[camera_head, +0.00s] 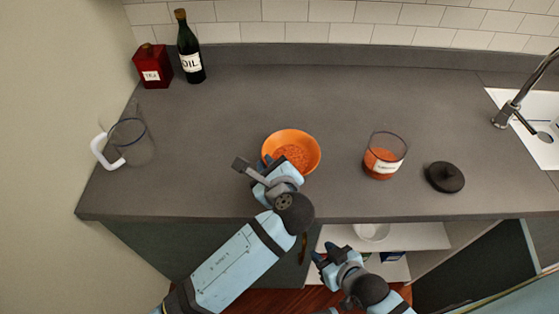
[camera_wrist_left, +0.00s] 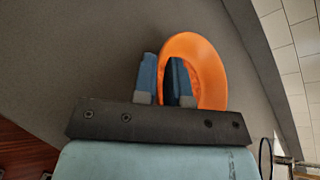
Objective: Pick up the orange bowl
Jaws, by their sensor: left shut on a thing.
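The orange bowl (camera_head: 308,141) is at the middle of the dark grey counter, near its front edge, with a reddish-orange filling inside. My left gripper (camera_head: 270,166) is at the bowl's front left side, shut on its rim. In the left wrist view, the fingers (camera_wrist_left: 164,78) straddle the wall of the bowl (camera_wrist_left: 207,60), one inside and one outside. Whether the bowl touches the counter is hard to tell. My right gripper (camera_head: 326,254) is below and in front of the counter edge, with its fingertips apart and nothing between them.
A glass with orange contents (camera_head: 383,157) and a black lid (camera_head: 444,177) stand to the right. A glass mug (camera_head: 132,142), a red tea tin (camera_head: 153,67) and an oil bottle (camera_head: 189,50) are at left. A sink (camera_head: 535,112) is far right. The counter behind the bowl is clear.

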